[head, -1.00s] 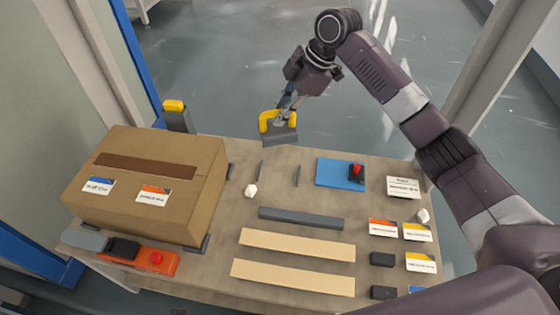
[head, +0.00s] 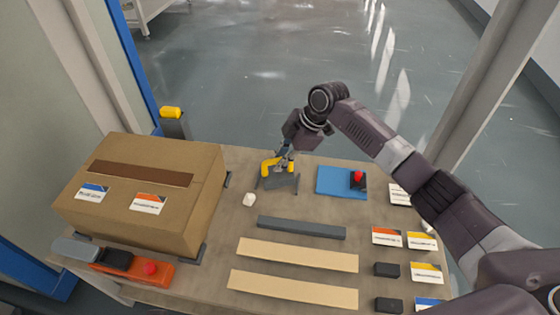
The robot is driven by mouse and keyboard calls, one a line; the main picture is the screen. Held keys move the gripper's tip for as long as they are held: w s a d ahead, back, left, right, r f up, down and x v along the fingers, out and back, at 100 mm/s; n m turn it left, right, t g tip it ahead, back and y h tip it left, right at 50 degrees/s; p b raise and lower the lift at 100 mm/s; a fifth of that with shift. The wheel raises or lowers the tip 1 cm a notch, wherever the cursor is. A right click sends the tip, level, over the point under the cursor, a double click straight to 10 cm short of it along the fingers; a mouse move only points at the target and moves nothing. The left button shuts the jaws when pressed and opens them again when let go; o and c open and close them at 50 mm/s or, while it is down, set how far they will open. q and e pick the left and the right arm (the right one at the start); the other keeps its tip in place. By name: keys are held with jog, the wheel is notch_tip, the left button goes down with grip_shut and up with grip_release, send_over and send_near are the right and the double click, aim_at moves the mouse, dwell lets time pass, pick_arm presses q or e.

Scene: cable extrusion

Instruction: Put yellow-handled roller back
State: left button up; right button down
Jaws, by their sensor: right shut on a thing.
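The yellow-handled roller (head: 268,168) is at the back of the workbench, left of the blue pad. Its yellow handle is up and its dark grey body (head: 276,182) is low, between the dark upright pieces seen there. I cannot tell whether it rests on them or hangs just above. My right gripper (head: 284,163) comes down from behind and is shut on the roller. My left gripper is not in view.
A cardboard box (head: 202,190) stands on the left. The blue pad (head: 335,181) holds a red-knobbed tool (head: 357,179). A white piece (head: 249,199), a dark bar (head: 300,228), two wooden strips (head: 298,255) and several label cards lie around.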

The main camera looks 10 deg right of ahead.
jog(key=shift+r, duration=0.1)
jog(key=shift+f, duration=0.6)
jog(key=c, duration=1.9)
grip_release()
jog(key=shift+r, duration=0.5)
pick_arm(q)
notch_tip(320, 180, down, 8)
jog(key=p, duration=0.2)
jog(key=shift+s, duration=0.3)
pick_arm(e)
jog(key=v, duration=1.2)
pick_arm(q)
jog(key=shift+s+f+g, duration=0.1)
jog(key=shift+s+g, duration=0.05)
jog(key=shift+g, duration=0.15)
pick_arm(e)
jog(key=shift+a, duration=0.1)
